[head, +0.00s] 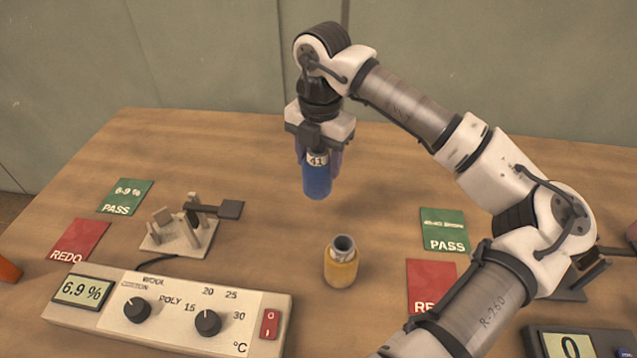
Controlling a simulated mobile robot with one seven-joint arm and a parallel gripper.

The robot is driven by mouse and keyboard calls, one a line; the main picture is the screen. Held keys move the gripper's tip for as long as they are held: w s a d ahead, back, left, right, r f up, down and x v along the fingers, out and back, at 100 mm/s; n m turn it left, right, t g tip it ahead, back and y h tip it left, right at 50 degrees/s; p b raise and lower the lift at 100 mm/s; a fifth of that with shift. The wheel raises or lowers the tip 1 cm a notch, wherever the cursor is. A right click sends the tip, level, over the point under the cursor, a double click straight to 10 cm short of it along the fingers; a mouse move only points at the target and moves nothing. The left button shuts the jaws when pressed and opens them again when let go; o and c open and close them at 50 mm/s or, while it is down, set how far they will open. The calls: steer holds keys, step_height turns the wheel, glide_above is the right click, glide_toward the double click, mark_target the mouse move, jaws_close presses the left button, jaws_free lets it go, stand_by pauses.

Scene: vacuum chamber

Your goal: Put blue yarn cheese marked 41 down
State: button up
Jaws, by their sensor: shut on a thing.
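The blue yarn cheese marked 41 (317,181) is upright in my gripper (318,150), in the upper middle of the head view. My gripper points down and is shut on the top part of the cheese, around its white label. The cheese appears to be held above the wooden table (380,180), with its lower end free. A yellow yarn cheese (341,268) with a grey hollow core stands on the table, nearer the camera and apart from the blue one.
Green PASS (125,196) and red REDO (79,240) cards lie left; another green PASS card (444,231) and red card (432,283) lie right. A moisture meter (170,310) reading 6.9 % stands in front, with a clamp fixture (180,238) behind it. A second display (570,342) is lower right.

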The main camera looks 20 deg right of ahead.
step_height(320, 180, down, 8)
steer(key=shift+r+p, duration=0.25)
steer(key=shift+p, duration=0.4)
steer(key=shift+f, duration=0.1)
steer(key=shift+f, duration=0.1)
steer(key=shift+f+b, duration=0.1)
steer(key=shift+b, duration=0.25)
steer(key=o, duration=1)
steer(key=shift+o, duration=0.2)
steer(key=shift+r, duration=0.2)
step_height(320, 180, up, 12)
steer(key=b, duration=0.1)
steer(key=shift+s+d, duration=0.15)
